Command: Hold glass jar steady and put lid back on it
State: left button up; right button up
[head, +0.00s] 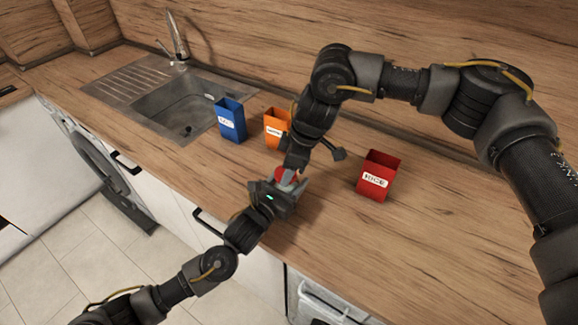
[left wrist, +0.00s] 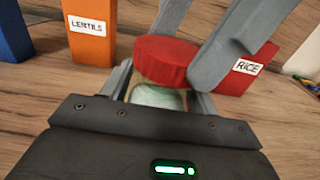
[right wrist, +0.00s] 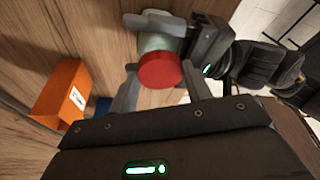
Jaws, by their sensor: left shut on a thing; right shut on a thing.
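The glass jar (left wrist: 158,97) stands low between the fingers of my left gripper (left wrist: 160,95), which is shut on it. The red round lid (left wrist: 165,60) is at the jar's mouth, held between the fingers of my right gripper (right wrist: 162,75). In the right wrist view the lid (right wrist: 160,70) overlaps the near part of the jar (right wrist: 155,42). I cannot tell whether the lid touches the rim or hangs just above it. In the head view the grippers hide most of the jar, and a bit of the lid (head: 288,177) shows.
Behind on the wooden counter (head: 430,240) stand a blue bin (head: 231,121), an orange bin (head: 276,128) labelled LENTILS and, to the right, a red bin (head: 378,177) labelled RICE. A sink (head: 185,105) is at the back left.

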jog(key=shift+f, duration=0.55)
pick_arm(q)
grip_shut()
pick_arm(e)
jog(key=o, duration=0.8)
jog(key=shift+c, duration=0.2)
jog(key=shift+o, duration=1.3)
jog(key=shift+r, duration=2.25)
jog(key=shift+c, duration=0.2)
